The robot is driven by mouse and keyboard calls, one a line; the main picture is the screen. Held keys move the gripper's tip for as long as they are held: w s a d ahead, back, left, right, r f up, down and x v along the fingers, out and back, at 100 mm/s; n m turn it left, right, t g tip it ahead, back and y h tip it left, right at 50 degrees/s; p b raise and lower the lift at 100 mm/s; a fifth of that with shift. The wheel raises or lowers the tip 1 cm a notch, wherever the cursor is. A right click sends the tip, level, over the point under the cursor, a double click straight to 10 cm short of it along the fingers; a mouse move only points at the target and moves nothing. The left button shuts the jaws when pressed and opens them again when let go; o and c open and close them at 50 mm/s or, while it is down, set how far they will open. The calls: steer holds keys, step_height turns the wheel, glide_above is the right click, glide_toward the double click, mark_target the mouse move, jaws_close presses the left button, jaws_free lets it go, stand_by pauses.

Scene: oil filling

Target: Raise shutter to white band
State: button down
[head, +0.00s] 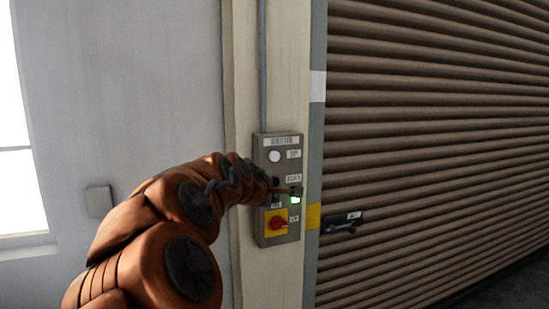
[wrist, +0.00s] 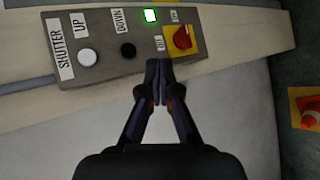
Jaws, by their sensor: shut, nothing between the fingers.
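The brown slatted shutter (head: 430,130) fills the right of the head view, with its lower edge near the floor. On the grey guide rail beside it are a white band (head: 318,86) high up and a yellow band (head: 313,216) lower down. The grey control box (head: 262,222) is on the pillar left of the rail. In the wrist view it has a white UP button (wrist: 89,59), a black DOWN button (wrist: 127,50), a lit green lamp (wrist: 150,15) and a red switch (wrist: 183,38) on yellow. My gripper (wrist: 158,84) is shut and empty, its tips by the box's edge between DOWN and the switch; contact is unclear.
A dark latch (head: 343,222) projects at the shutter's left edge near the yellow band. A conduit (head: 262,65) runs up from the box. A small grey wall plate (head: 98,201) and a bright window (head: 18,120) are on the left.

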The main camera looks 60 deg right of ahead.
mark_target(277, 158)
steer(key=w+d+r+n+h, duration=0.1)
steer(key=d+r+n+h, duration=0.2)
steer(key=d+r, duration=0.3)
steer(key=d+n, duration=0.1)
steer(key=d, duration=0.3)
steer(key=shift+w, duration=0.1)
steer(key=shift+w+d+p, duration=0.35)
steer(key=shift+w+d, duration=0.45)
steer(key=shift+w, duration=0.4)
steer(key=shift+w+d+p, duration=0.35)
steer(key=shift+w+d, duration=0.5)
steer(key=shift+w, duration=0.35)
steer(key=shift+w+d+p, duration=0.35)
steer(key=shift+w+d, duration=0.45)
steer(key=shift+w, duration=0.4)
steer(key=shift+w, duration=0.1)
steer(key=shift+w+d, duration=0.25)
steer(key=shift+w, duration=0.05)
